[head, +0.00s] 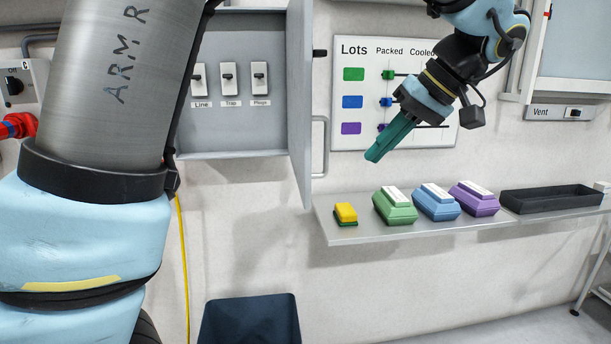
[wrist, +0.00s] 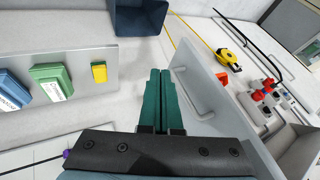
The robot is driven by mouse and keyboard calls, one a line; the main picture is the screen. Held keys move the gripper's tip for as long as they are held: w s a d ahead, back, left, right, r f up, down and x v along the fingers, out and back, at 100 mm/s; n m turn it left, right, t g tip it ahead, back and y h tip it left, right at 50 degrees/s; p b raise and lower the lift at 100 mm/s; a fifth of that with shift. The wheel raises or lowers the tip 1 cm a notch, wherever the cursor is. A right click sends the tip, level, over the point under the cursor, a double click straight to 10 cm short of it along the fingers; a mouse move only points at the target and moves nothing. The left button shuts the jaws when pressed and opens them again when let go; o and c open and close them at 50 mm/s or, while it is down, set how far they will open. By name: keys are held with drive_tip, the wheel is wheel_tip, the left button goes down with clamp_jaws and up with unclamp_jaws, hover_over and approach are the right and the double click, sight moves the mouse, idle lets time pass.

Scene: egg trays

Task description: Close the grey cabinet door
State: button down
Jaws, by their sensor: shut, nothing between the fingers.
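The grey cabinet (head: 232,136) is on the wall left of centre in the head view, with its inside and several labelled switches showing. Its grey door (head: 299,95) stands open, swung out from the wall at the cabinet's right side. A bar handle (head: 319,148) is on the door's outer face. My gripper (head: 373,157) is shut and empty, right of the door, pointing down and left. In the wrist view my shut green fingers (wrist: 160,72) lie just left of the door (wrist: 222,100) and its handle (wrist: 200,97). I cannot tell whether they touch it.
A shelf (head: 350,235) below my gripper holds a yellow sponge-like block (head: 345,212), green, blue and purple egg boxes, and a black tray (head: 550,197). A Lots board (head: 350,60) is on the wall behind my gripper. A dark bin (head: 250,320) stands below the cabinet.

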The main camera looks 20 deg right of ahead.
drive_tip(key=w+a+f+p, duration=0.5)
drive_tip(key=a+f, duration=0.2)
drive_tip(key=a, duration=0.1)
drive_tip(key=shift+f, duration=0.35)
drive_tip(key=shift+s, duration=0.1)
